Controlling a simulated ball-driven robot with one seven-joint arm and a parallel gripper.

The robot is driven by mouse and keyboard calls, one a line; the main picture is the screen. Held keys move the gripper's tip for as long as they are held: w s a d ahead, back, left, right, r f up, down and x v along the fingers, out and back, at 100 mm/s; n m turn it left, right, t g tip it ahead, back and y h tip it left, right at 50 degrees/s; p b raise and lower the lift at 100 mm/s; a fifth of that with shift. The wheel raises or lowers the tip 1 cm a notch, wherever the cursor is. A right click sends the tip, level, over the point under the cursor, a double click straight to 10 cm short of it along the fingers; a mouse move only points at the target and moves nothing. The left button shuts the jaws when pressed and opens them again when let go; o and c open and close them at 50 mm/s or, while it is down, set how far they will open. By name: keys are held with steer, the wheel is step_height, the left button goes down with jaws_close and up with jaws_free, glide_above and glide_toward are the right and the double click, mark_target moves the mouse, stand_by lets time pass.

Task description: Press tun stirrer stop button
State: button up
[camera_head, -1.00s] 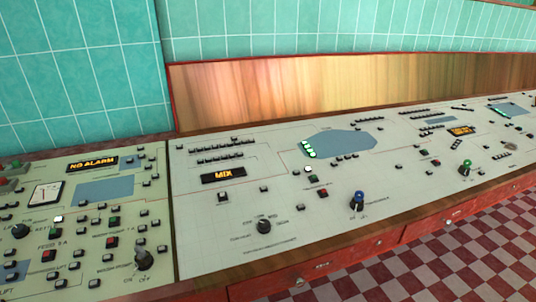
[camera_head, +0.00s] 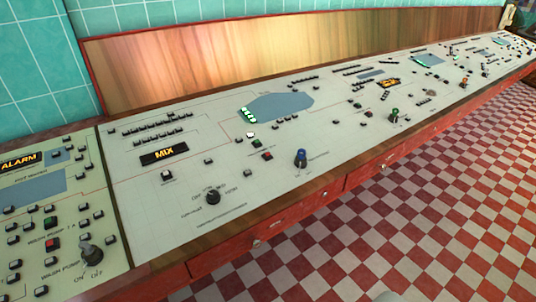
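A long sloping control panel (camera_head: 130,190) runs from the lower left to the upper right in the head view. The labels are too small to tell which button is the tun stirrer stop. My gripper is not in view.
A display reading MIX (camera_head: 164,154) and a black rotary knob (camera_head: 213,196) sit on the left part. Red drawers (camera_head: 265,243) line the panel's front. The checkered floor (camera_head: 440,200) on the right is clear.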

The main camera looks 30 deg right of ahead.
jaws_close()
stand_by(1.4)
